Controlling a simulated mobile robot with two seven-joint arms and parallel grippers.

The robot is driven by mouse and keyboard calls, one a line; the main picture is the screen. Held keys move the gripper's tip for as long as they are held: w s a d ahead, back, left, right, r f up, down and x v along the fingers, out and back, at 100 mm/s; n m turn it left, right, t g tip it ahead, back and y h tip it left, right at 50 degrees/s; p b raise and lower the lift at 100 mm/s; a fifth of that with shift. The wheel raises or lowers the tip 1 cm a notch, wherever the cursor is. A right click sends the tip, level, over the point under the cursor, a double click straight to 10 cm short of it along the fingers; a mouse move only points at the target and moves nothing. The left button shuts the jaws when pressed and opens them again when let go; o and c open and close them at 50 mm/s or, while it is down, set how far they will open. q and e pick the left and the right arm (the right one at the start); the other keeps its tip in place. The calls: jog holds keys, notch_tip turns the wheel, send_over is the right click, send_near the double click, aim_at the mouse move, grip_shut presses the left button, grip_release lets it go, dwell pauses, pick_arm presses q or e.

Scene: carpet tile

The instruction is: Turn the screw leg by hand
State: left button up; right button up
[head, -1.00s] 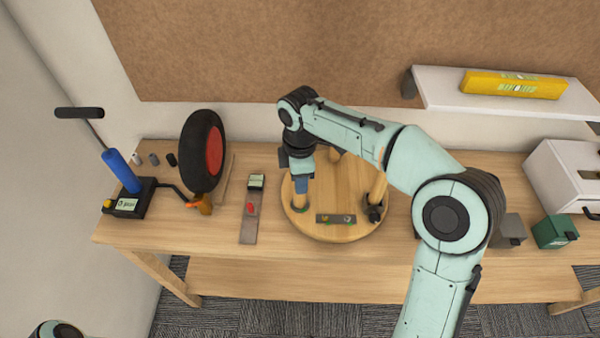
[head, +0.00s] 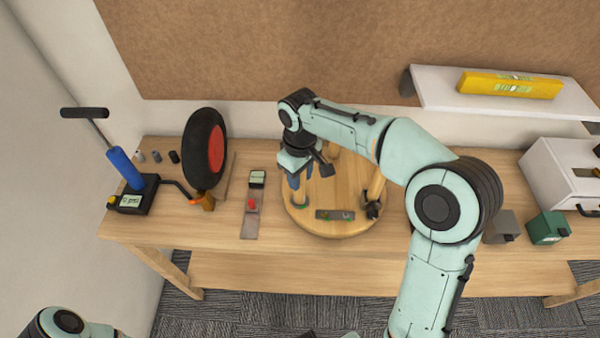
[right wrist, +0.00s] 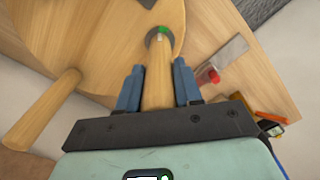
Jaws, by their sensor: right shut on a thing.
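A round wooden stool top (head: 335,232) lies on the bench with wooden legs standing up from it. My right gripper (head: 299,184) points down over the front-left leg (head: 300,201) and is shut on it. In the right wrist view the blue fingers (right wrist: 158,88) flank this leg (right wrist: 160,70), which runs to a dark and green ring at the stool top (right wrist: 95,30). Another leg (right wrist: 45,110) shows at the left there. The right-hand leg (head: 377,184) has a black part at its foot.
A grey plate (head: 335,215) lies on the stool top. A green box (head: 547,228) and white cabinet (head: 570,175) stand right.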

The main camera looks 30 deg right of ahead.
pick_arm(q)
jog(key=shift+w+r, duration=0.1)
pick_arm(e)
jog(key=shift+m, duration=0.6)
jog(key=o, duration=1)
jog(key=shift+o, duration=0.2)
jog(key=shift+r, duration=0.1)
notch_tip(320, 180, up, 13)
jog(key=p, duration=0.2)
jog(key=shift+r+p, duration=0.1)
jog(key=shift+p, duration=0.25)
pick_arm(q)
jog(key=w+r, duration=0.2)
jog(key=r, duration=0.1)
jog(key=shift+w+r, duration=0.1)
jog(key=shift+w, duration=0.05)
